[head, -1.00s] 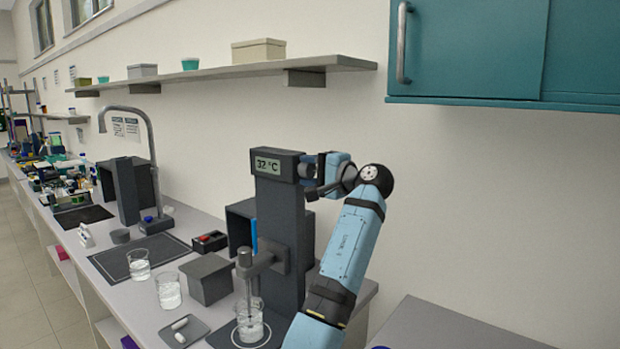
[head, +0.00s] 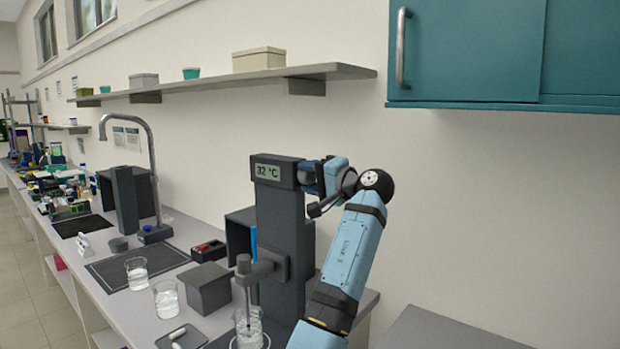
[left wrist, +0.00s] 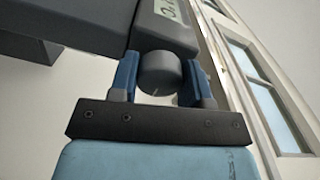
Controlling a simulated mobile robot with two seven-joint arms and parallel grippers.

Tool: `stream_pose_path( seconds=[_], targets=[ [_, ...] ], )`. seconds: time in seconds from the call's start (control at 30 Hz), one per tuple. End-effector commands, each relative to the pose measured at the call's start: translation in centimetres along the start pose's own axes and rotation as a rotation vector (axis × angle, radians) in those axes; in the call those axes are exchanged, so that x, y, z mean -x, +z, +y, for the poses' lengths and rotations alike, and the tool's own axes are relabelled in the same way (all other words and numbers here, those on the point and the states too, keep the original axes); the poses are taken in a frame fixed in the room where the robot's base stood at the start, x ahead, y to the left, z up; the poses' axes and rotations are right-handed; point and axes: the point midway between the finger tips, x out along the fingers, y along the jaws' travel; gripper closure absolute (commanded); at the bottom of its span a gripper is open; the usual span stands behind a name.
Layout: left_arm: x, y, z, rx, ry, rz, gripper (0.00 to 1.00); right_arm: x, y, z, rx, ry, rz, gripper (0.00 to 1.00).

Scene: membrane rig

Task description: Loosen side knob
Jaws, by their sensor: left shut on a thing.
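The side knob (left wrist: 158,74) is a short dark grey cylinder on the side of the rig's head, below the display in the left wrist view. My left gripper (left wrist: 157,82) is shut on it, with one blue finger on either side. In the head view my left gripper (head: 311,178) is at the right side of the dark grey rig (head: 280,225), whose display (head: 268,172) reads 32 °C. There the fingers and wrist largely hide the knob. My right gripper is not in view.
A stirrer arm (head: 262,268) reaches from the rig's column over a beaker (head: 249,332). A grey box (head: 206,287) and two beakers (head: 137,270) (head: 167,299) stand to the left. A teal cabinet (head: 465,50) hangs at upper right; the wall below it is clear.

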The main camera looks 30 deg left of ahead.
Motion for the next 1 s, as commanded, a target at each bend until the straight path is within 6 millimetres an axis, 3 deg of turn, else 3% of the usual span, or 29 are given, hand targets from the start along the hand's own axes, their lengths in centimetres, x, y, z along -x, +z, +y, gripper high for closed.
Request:
stream_pose_path(
  seconds=[0.03,0.13,0.53,1.0],
  targets=[
    [0.0,0.0,0.1,0.0,0.002,-0.001,0.54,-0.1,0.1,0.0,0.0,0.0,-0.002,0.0],
    [0.0,0.0,0.1,-0.001,0.002,-0.001,0.31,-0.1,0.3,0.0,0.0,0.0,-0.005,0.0],
    [0.9,0.0,0.1,0.0,0.001,0.001,0.31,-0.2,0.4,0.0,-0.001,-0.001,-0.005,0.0],
    [10.7,0.0,0.1,0.0,0.002,0.002,0.31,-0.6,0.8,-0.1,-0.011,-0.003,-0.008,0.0]
  ],
)
